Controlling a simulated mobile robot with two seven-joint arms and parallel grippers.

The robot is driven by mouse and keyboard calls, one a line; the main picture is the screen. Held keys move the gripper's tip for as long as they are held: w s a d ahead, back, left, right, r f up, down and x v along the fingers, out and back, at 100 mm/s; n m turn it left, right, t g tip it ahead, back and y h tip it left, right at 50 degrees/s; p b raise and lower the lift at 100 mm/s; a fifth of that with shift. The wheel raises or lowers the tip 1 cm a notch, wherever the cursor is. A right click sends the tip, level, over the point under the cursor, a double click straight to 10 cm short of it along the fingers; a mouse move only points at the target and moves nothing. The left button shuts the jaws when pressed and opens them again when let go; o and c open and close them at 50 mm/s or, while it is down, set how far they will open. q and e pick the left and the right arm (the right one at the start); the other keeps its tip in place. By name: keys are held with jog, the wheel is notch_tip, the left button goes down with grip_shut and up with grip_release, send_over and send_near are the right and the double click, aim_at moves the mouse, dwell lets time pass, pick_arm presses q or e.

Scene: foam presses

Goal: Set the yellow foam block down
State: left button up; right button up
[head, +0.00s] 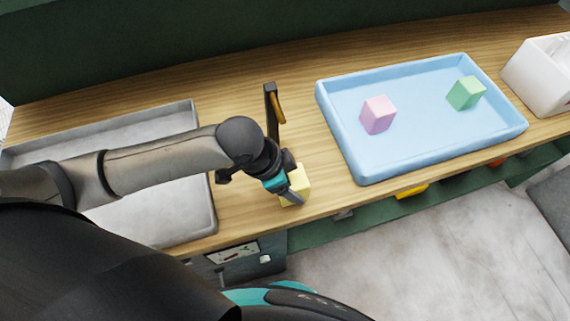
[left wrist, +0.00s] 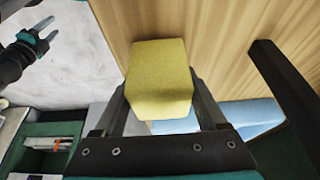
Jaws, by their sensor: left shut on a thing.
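The yellow foam block (head: 299,182) is between the fingers of my left gripper (head: 291,192), above the wooden bench near its front edge. The block (left wrist: 158,78) fills the middle of the left wrist view, with a finger on each side of it. I cannot tell whether its underside touches the bench. My right gripper (left wrist: 36,38) shows at the upper left of the left wrist view, its fingers apart and empty, away from the block. It is not in the head view.
A blue tray (head: 345,150) holds a pink block (head: 378,115) and a green block (head: 466,93). A grey tray (head: 207,205) lies left, partly behind my arm. A dark post (head: 271,105) with an orange part stands behind my gripper. A white bin (head: 540,75) is far right.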

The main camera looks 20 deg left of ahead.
pick_arm(q)
jog(key=w+a, duration=0.2)
jog(key=w, duration=0.1)
jog(key=shift+w+a, duration=0.2)
jog(key=shift+w, duration=0.1)
jog(key=shift+w+a+f, duration=0.15)
jog(key=shift+f, duration=0.15)
jog(key=o, duration=1.3)
jog(key=shift+f, duration=0.15)
jog(key=shift+c, duration=0.2)
jog(key=shift+r, duration=0.4)
jog(key=p+v, duration=0.2)
jog(key=v, duration=0.9)
jog(key=shift+r, duration=0.25)
